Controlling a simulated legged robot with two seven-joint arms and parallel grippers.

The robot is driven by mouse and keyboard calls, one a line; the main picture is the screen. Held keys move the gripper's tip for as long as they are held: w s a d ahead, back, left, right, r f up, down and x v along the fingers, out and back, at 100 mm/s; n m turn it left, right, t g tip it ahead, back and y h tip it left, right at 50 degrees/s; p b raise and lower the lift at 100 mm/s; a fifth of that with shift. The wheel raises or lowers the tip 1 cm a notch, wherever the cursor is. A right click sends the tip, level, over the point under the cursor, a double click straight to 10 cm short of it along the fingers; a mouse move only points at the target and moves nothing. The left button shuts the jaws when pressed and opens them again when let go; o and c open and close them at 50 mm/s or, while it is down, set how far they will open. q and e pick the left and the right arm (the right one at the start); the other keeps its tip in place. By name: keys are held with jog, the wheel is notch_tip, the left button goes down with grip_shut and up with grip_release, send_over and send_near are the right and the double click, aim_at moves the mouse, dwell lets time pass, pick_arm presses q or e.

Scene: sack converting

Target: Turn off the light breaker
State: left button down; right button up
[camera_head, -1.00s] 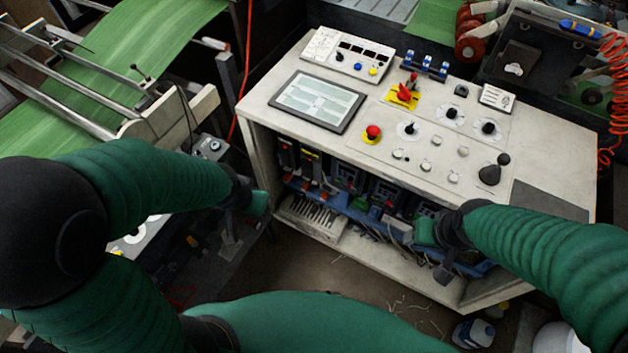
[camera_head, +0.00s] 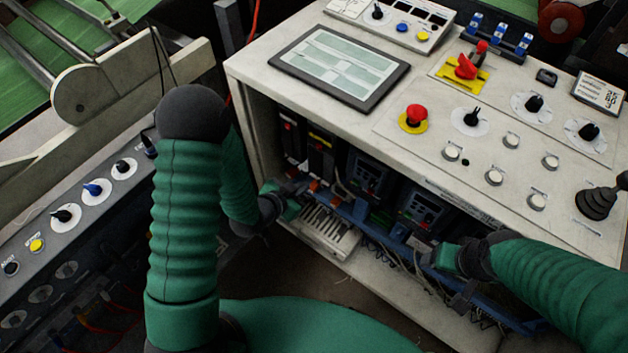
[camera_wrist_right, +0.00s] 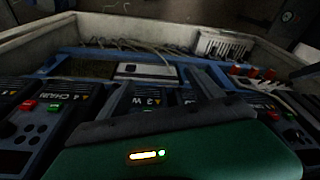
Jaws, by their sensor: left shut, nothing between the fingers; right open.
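The open front of the white cabinet (camera_head: 250,130) holds two black breaker units at its left: one with a red mark (camera_head: 290,138) and one with a yellow label (camera_head: 320,150). Small orange levers (camera_head: 314,185) sit below them; orange levers also show in the right wrist view (camera_wrist_right: 253,72). Which one is the light breaker I cannot read. My left gripper (camera_head: 297,192) is shut and empty at the cabinet opening, just below the red-marked unit; contact cannot be told. My right gripper (camera_head: 438,256) is open, in front of the drive units further right.
The sloped top carries a screen (camera_head: 340,68), a red emergency button (camera_head: 413,116), knobs and a black joystick (camera_head: 598,200). A second knob panel (camera_head: 80,205) stands at left. Loose wires hang below the drives.

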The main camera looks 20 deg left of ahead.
aim_at(320, 180)
pick_arm(q)
jog(key=b+x, duration=0.2)
jog(key=x, duration=0.7)
jog(key=shift+w+d+f, duration=0.2)
jog(key=shift+w+f, duration=0.05)
jog(key=shift+d, duration=0.1)
